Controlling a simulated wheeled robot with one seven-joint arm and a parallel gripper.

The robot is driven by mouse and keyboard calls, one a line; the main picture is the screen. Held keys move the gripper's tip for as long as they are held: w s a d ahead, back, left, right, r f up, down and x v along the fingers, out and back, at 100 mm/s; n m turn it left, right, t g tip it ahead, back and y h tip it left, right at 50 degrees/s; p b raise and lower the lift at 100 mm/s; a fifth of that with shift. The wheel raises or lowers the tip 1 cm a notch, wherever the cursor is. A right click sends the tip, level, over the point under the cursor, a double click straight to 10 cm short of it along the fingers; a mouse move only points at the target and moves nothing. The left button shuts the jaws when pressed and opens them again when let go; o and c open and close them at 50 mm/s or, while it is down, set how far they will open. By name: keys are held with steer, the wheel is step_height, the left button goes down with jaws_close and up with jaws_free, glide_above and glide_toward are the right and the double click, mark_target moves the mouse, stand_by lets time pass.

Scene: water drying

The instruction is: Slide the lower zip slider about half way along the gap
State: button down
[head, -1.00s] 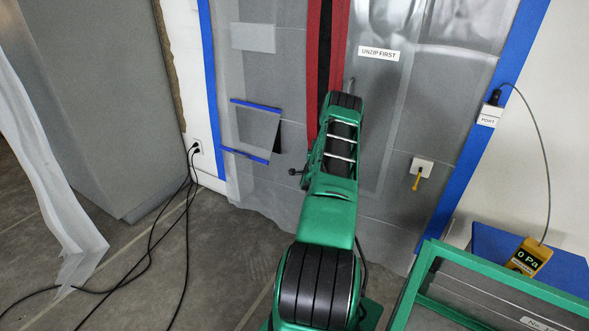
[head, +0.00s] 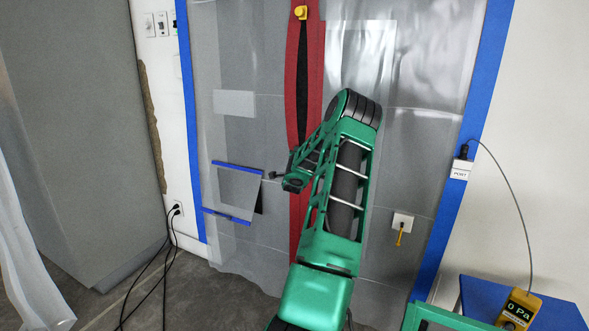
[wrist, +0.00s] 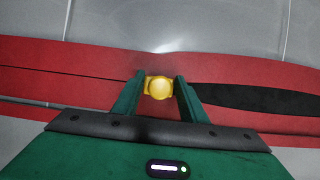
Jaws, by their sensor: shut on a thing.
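In the wrist view, the lower zip slider (wrist: 159,88), a yellow knob, sits between the two green fingers of my gripper (wrist: 159,80), which is shut on it. The dark open gap (wrist: 250,98) in the red zip strip (wrist: 75,70) begins just right of the slider; to the left the strip is closed along a thin line. In the head view, the gap (head: 302,75) runs up the red strip (head: 291,110) to the yellow upper slider (head: 300,12). My arm hides the lower slider and my fingertips there.
Translucent sheeting (head: 400,130) spans the opening, edged with blue tape (head: 470,120). A flap (head: 238,190) is left of the zip, and a small white plate with a yellow piece (head: 402,222) is right. A yellow gauge reading 0 Pa (head: 518,308) stands lower right.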

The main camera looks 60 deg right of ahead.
steer(key=shift+w+a+r, duration=0.1)
steer(key=shift+w+r, duration=0.05)
steer(key=shift+r, duration=0.2)
steer(key=c, duration=1.4)
jaws_free()
steer(key=shift+c, duration=0.2)
steer(key=v, duration=1)
steer(key=shift+a, duration=0.4)
